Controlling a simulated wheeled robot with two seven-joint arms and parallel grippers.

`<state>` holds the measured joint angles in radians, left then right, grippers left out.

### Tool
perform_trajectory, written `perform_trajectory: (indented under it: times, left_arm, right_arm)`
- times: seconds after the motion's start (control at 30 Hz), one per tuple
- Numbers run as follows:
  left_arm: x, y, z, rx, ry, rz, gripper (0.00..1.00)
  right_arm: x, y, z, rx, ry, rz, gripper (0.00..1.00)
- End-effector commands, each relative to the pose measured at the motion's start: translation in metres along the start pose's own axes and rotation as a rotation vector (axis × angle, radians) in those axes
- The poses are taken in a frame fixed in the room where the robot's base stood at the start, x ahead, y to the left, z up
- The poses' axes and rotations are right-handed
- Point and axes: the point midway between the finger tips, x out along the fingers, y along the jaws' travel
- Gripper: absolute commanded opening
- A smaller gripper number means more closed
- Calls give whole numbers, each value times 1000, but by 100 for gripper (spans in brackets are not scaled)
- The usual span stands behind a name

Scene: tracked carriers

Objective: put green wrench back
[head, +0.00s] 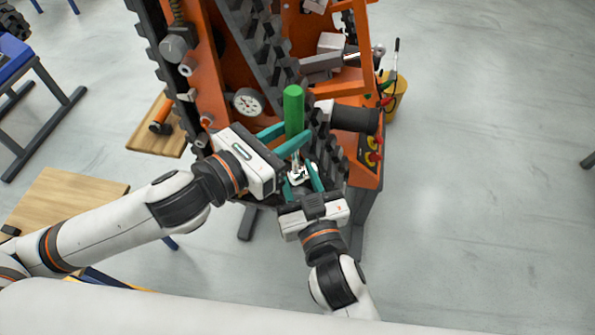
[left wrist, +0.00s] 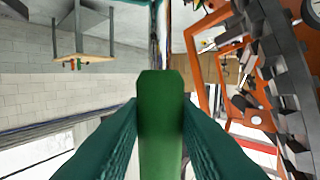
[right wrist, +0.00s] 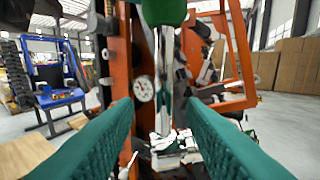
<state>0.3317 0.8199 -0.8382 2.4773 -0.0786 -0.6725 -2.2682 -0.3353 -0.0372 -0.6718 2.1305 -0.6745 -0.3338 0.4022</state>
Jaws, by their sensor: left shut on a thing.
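The green wrench has a green handle (head: 293,106) that stands upright in the head view, with its metal end lower down. My left gripper (head: 298,140) is shut on the handle, which fills the space between its fingers in the left wrist view (left wrist: 160,125). My right gripper (head: 301,174) is just below, with its fingers apart around the wrench's metal end as the head view shows it. In the right wrist view the metal shaft (right wrist: 165,75) hangs beyond the open fingers, and I see no contact. The wrench's lower end is partly hidden.
An orange tracked carrier (head: 229,62) with black tracks stands right behind the grippers. It bears a round gauge (head: 247,103) and a black cylinder (head: 355,118). A yellow bucket (head: 397,95) is to the right. A wooden top (head: 150,139) holds a hammer at left. The right floor is clear.

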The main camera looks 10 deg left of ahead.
Motion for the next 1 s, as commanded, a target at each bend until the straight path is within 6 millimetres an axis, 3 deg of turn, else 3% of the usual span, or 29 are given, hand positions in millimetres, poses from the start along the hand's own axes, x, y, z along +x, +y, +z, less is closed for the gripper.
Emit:
perform_trajectory:
  times: [0.37,0.6,0.73,0.77,0.8,0.9,1.0]
  left_arm:
    - [0,0,-1,1,3,1,0]
    - [0,0,-1,1,3,1,0]
    - [0,0,-1,1,4,1,0]
    - [0,0,-2,1,4,1,29]
    - [0,0,-2,1,4,1,36]
    - [0,0,-1,0,3,1,51]
    - [0,0,-1,0,2,1,51]
  right_arm:
    - [6,0,0,1,1,0,37]
    - [6,0,0,1,0,0,0]
    - [6,1,0,1,0,2,0]
    - [6,1,2,2,-4,3,0]
    - [6,1,2,2,-4,3,0]
    - [6,1,2,2,-4,2,0]
    - [6,1,2,1,-3,1,0]
